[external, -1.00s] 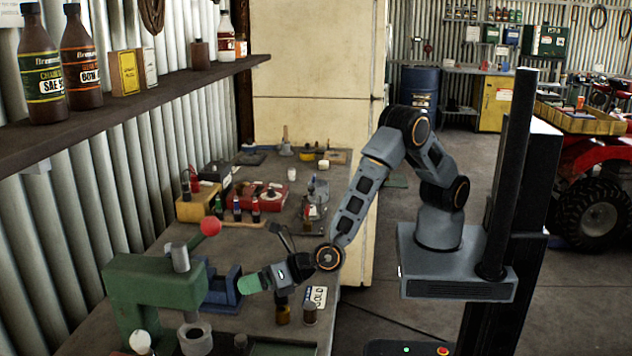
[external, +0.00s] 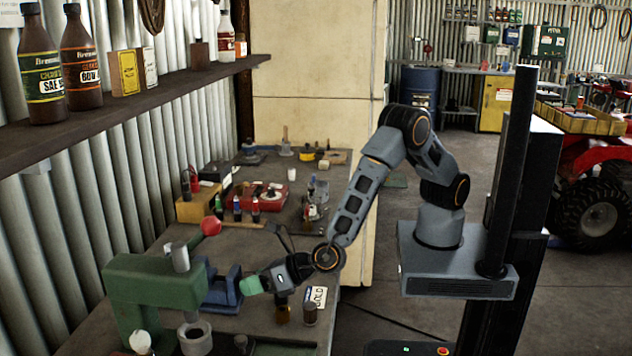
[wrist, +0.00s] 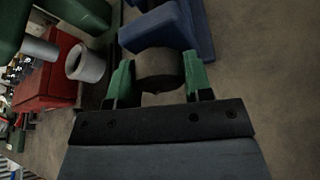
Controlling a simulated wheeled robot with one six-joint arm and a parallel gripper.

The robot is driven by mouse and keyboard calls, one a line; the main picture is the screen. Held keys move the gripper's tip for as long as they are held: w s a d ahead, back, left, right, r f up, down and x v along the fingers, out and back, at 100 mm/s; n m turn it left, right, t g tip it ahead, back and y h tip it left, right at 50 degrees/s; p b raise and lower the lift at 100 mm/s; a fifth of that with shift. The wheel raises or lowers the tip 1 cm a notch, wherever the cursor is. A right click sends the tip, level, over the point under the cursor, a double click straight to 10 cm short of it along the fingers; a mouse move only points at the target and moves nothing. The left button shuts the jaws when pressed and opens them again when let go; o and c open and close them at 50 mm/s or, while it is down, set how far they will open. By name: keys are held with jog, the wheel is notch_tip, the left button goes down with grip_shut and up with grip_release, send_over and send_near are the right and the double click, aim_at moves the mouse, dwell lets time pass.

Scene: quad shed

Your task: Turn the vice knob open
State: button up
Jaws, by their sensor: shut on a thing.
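The blue vice (external: 222,288) stands on the workbench, just right of a green arbor press. In the wrist view its blue body (wrist: 180,28) is at the top. The vice knob (wrist: 158,68) is a dark round piece in front of that body. My gripper (wrist: 158,82) has green fingers, one on each side of the knob, and is shut on it. In the external view my gripper (external: 250,286) reaches the right side of the vice, and the knob is hidden behind the fingers.
The green arbor press (external: 135,285) with a red-balled lever (external: 210,226) is close on the left. Small bottles (external: 310,311) stand below my wrist near the bench's front edge. A red box (external: 270,195) and several small bottles stand farther back. A shelf (external: 130,88) hangs along the wall.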

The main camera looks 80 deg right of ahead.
jog(key=n+h+p, duration=0.2)
jog(key=n, duration=0.1)
jog(key=shift+r+n+h, duration=0.1)
jog(key=shift+n+h, duration=0.2)
jog(key=shift+h, duration=0.1)
jog(key=shift+d+n+h+p, duration=0.1)
jog(key=shift+n+h+p, duration=0.75)
jog(key=shift+n, duration=0.65)
jog(key=shift+h, duration=0.25)
jog(key=o, duration=0.9)
jog(key=shift+s, duration=0.1)
jog(key=b+v, duration=0.2)
jog(key=v, duration=1.1)
jog(key=shift+s+b, duration=0.35)
jog(key=shift+b, duration=0.05)
